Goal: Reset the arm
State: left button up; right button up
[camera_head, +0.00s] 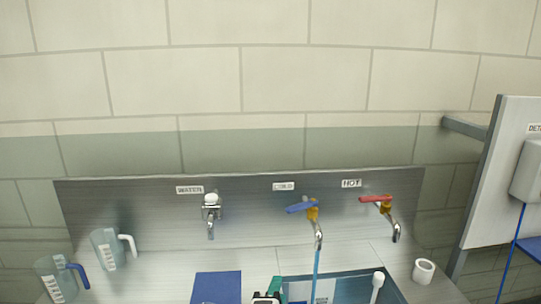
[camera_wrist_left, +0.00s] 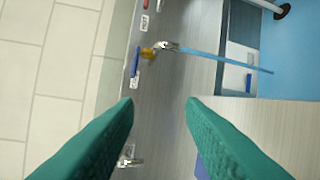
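My left gripper (camera_head: 270,294) shows at the bottom edge in the head view, in front of the metal counter and left of the basin. In the left wrist view its two green fingers (camera_wrist_left: 160,108) stand wide apart with nothing between them. Most of the left arm is out of frame. My right gripper does not show in either view.
The metal backsplash carries a water tap (camera_head: 211,205), a blue-handled cold tap (camera_head: 312,212) and a red-handled hot tap (camera_head: 384,207). A blue stream (camera_head: 316,268) falls from the cold tap. Two pitchers (camera_head: 107,250) stand left; a white cup (camera_head: 423,271) stands right.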

pick_arm(q)
jog(key=s+a+f+n+g+y, duration=0.1)
jog(key=s+a+f+n+g, duration=0.1)
jog(key=s+a+f+n, duration=0.1)
jog(key=s+a+f+n+g+y, duration=0.1)
jog(key=s+a+f+n+g, duration=0.1)
jog(key=a+f, duration=0.4)
jog(key=s+a+f+n+g, duration=0.3)
jog(key=s+a+f+n, duration=0.2)
jog(key=s, duration=0.1)
jog(key=shift+s+a+f+y, duration=0.1)
jog(key=shift+s+f+y, duration=0.1)
jog(key=shift+s+y, duration=0.2)
jog(key=s+a+f+n+g, duration=0.2)
jog(key=s+a+n+g, duration=0.15)
jog(key=s, duration=0.45)
jog(key=s+a+f+n+g, duration=0.2)
jog(key=s+a+f, duration=0.15)
jog(key=s, duration=0.35)
notch_tip(320, 180, down, 27)
jog(key=s+g, duration=0.1)
jog(key=s, duration=0.1)
jog(key=s+a+f, duration=0.2)
jog(key=s+f, duration=0.5)
jog(key=s, duration=0.1)
jog(key=s+a+f+g, duration=0.1)
jog(key=s+f, duration=0.6)
jog(key=s, duration=0.1)
jog(key=shift+a+f, duration=0.2)
jog(key=shift+a, duration=0.15)
